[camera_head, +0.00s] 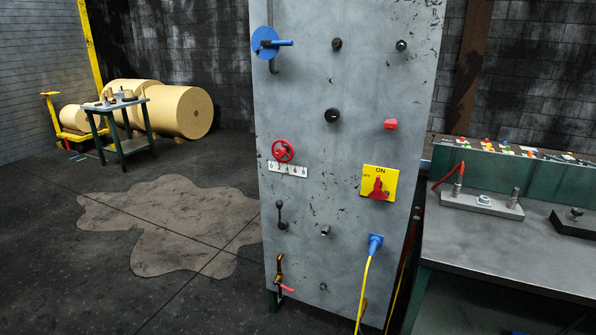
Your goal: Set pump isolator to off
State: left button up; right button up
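The pump isolator is most likely the red rotary knob (378,188) on a yellow plate (388,174), low on the right side of the grey upright panel (345,140). The plate reads ON at the top and OFF at the left. The knob's narrow end appears to point up toward ON, though it is small in view. Neither of my grippers is in view, and nothing covers the knob.
Around it are a red button (391,124), black knobs (332,115), a red handwheel (283,151), a blue lever (267,43) and a blue plug (375,243) with a yellow cable. A workbench (500,248) stands at right. Open floor lies left, with a brown stain.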

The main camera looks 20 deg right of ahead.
aim_at(377, 195)
jog(key=u, duration=0.25)
jog(key=i, duration=1.15)
jog(key=z, duration=0.25)
